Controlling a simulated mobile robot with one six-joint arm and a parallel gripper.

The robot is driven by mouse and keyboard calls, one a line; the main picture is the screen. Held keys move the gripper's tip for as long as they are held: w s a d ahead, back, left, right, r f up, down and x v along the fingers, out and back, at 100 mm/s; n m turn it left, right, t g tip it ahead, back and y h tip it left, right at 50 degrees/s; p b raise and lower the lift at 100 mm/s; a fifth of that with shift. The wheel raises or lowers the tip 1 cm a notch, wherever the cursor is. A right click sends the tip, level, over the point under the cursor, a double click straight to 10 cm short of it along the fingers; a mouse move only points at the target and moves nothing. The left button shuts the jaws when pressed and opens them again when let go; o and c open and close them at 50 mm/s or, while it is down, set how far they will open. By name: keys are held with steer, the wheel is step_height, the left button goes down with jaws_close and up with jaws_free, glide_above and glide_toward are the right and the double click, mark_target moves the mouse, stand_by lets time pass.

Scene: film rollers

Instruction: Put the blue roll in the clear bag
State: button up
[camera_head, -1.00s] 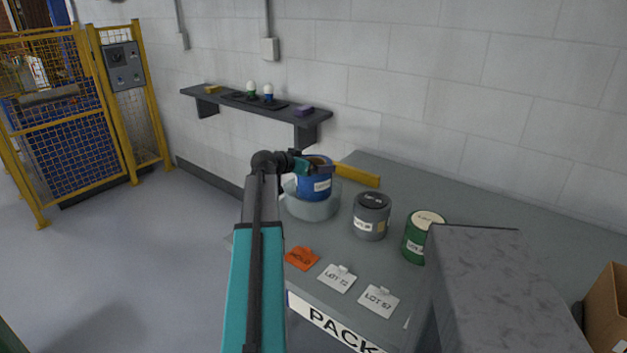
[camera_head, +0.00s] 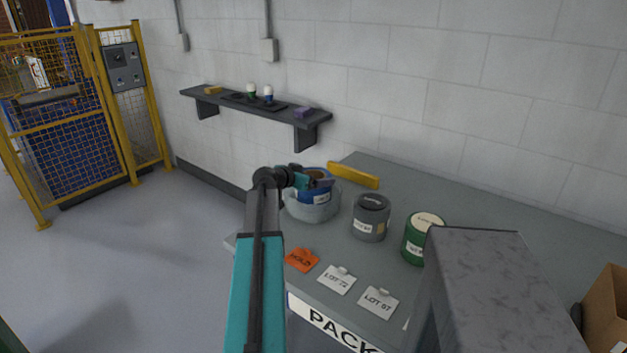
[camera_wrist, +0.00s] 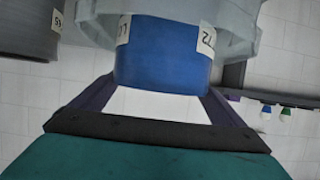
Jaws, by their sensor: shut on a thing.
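The blue roll (camera_head: 313,192) with a brown top and white label sits low inside the clear bag (camera_head: 312,212), a pale, translucent round bag standing open on the bench. The bag's wall hides the roll's lower part. My gripper (camera_head: 313,182) is over the bag's mouth and is shut on the upper part of the roll. In the wrist view the blue roll (camera_wrist: 162,58) is between the fingers, with two white labels showing. The bag (camera_wrist: 235,20) surrounds its far end there.
A grey roll (camera_head: 371,218) and a green roll (camera_head: 420,238) stand right of the bag on the bench. A yellow bar (camera_head: 353,175) lies behind it. An orange HOLD tag (camera_head: 302,259) and two white lot tags (camera_head: 337,279) lie in front. A wall shelf (camera_head: 250,106) is at the back left.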

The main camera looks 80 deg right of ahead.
steer(key=shift+f, duration=0.6)
steer(key=shift+f, duration=0.1)
steer(key=o, duration=1.8)
steer(key=shift+f, duration=0.1)
steer(key=shift+c, duration=0.2)
steer(key=b+v, duration=0.2)
steer(key=v, duration=1)
